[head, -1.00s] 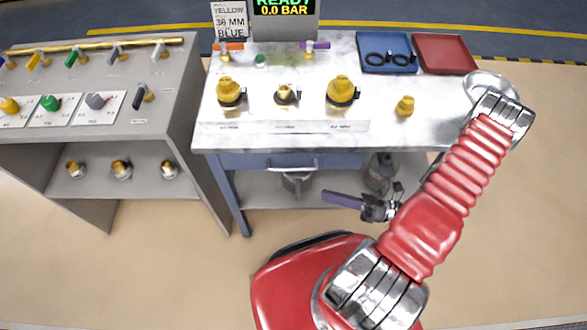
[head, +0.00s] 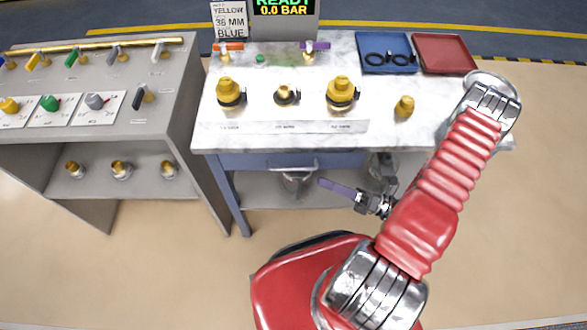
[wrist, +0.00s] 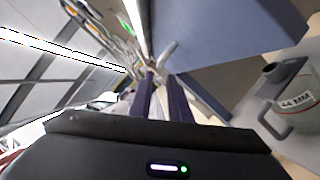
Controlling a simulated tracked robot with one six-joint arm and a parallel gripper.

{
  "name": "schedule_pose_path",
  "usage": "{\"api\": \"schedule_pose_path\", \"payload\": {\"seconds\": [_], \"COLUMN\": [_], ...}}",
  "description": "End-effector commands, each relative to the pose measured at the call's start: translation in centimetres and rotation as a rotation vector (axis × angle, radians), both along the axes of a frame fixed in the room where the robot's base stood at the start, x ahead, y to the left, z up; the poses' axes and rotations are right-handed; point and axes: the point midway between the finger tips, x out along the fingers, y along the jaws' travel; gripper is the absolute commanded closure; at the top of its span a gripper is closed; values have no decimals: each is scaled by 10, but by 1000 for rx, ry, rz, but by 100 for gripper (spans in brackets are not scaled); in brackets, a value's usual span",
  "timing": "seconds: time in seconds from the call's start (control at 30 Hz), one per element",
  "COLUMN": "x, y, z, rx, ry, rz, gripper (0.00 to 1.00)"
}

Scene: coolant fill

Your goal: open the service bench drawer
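The service bench (head: 440,135) has a blue-grey drawer (head: 245,161) under its white top, with a silver bar handle (head: 293,168) on the front. The drawer looks shut. My gripper (head: 322,182) is in front of the bench, its purple fingers pointing left, with the tips just below and right of the handle's right end. In the wrist view the two fingers (wrist: 161,80) are apart with an empty gap between them. The blue drawer front (wrist: 225,40) fills the upper right there. I cannot tell whether the fingers touch the handle.
Metal containers (head: 296,182) stand on the bench's lower shelf; a jug (wrist: 278,95) marked 44 MM shows in the wrist view. Brass fittings (head: 230,92), a blue tray (head: 386,66) and a red tray (head: 441,42) are on top. A grey rack (head: 180,70) stands left. The floor in front is clear.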

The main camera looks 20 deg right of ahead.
Motion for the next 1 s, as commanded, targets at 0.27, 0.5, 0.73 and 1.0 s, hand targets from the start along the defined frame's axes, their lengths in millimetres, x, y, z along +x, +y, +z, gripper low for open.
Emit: {"api": "schedule_pose_path", "payload": {"seconds": [0.27,0.5,0.73,1.0], "x": [18,32,46,60], "y": [25,44,62,81], "z": [7,12,17,22], "rx": [0,-1,0,-1], "ry": [-1,0,-1,-1], "rz": [3,3,3,3], "gripper": [83,83,83,83]}}
